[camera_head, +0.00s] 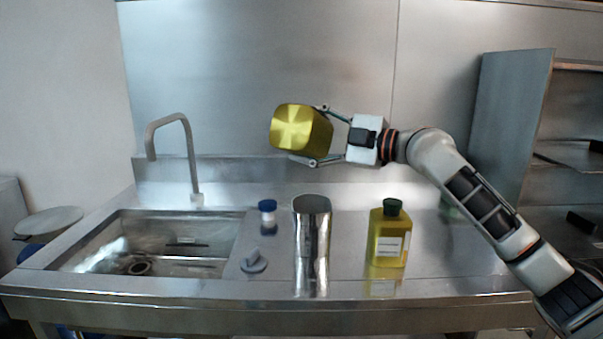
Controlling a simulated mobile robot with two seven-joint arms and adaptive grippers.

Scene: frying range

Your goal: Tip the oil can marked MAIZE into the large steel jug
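A gold, box-shaped can (298,130) hangs in the air above the counter, lying on its side or strongly tilted. My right gripper (310,134) is shut on it, with one finger above and one below. No MAIZE marking shows on the faces in view, and I cannot make out a spout or any stream. A tall steel jug (312,245) stands upright on the counter below the can, clearly apart from it; its inside is hidden. My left gripper is not in view.
A yellow bottle with a green cap (389,235) stands right of the jug; its label is unreadable. A small blue-lidded jar (268,214) and a grey knob-like piece (254,261) are left of it. A sink (102,227) with a tall tap (190,150) lies further left.

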